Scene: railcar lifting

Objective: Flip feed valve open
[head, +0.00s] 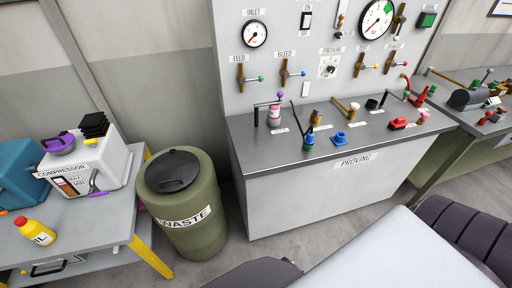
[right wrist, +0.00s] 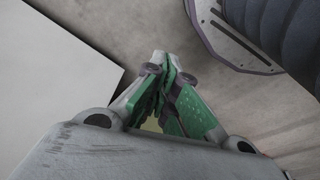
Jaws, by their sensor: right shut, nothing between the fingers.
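The feed valve (head: 243,77) is on the upright panel under the FEED label, at the panel's left side. It has a brass body, and its lever lies roughly level, pointing right to a green knob. My right gripper (right wrist: 166,72) shows only in the right wrist view. Its green-padded fingers are together with nothing between them. It is away from the panel, with floor behind it. My left gripper is in neither view.
Below is the PROVING bench (head: 260,150), holding several fittings. A green waste drum (head: 190,225) and a compressor table (head: 90,235) stand to the left.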

